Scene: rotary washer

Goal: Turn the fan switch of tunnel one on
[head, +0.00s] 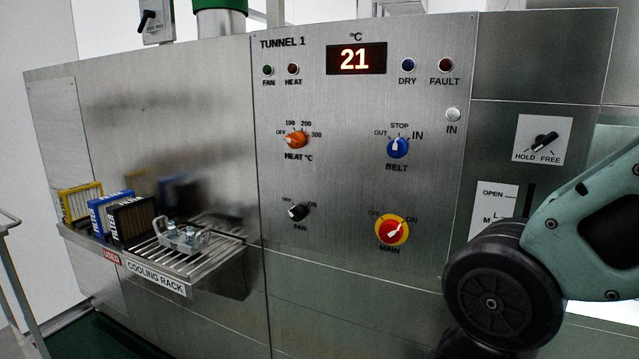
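The fan switch (298,212) is a small black rotary knob low on the left of the TUNNEL 1 steel panel (350,270). It is labelled FAN below, with OFF at its upper left and ON at its upper right. Its light mark appears to lie on the left, OFF side. The green FAN lamp (267,70) at the panel's top left looks dark. My gripper is not in view; only teal and black links of my arm show at the right, apart from the fan switch.
The orange HEAT knob (296,139) is above the fan switch. The blue BELT knob (398,148) and red-yellow MAIN switch (392,231), pointing toward ON, are to its right. The cooling rack (222,247) juts out at the lower left, holding several items. The display (356,59) reads 21.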

